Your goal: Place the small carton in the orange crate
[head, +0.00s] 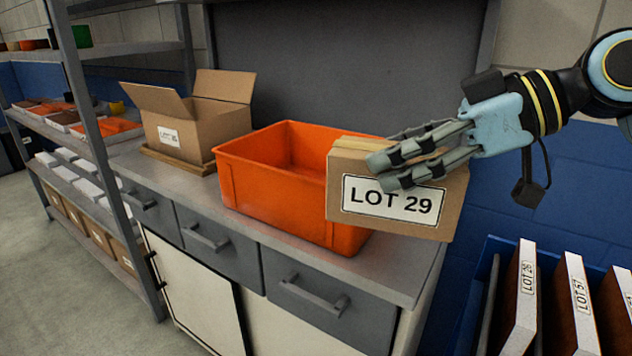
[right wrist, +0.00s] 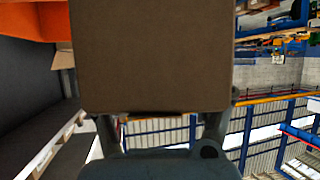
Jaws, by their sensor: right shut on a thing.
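The small carton (head: 347,216) is brown cardboard with a white "LOT 29" label. My right gripper (head: 405,165) is shut on it and holds it slightly tilted, in front of the right end of the orange crate (head: 265,190). The carton hides part of the crate's right side. In the right wrist view the carton (right wrist: 150,55) fills the middle, between the fingers, and a strip of the orange crate (right wrist: 30,22) shows at upper left. The crate stands open on the grey counter, and the visible part of its inside is empty. My left gripper is not in view.
An open cardboard box (head: 200,125) stands on the counter left of the crate. A blue rack (head: 470,310) with labelled panels stands at lower right. A shelf unit (head: 75,100) is at the left. The counter's front edge (head: 400,290) lies below the carton.

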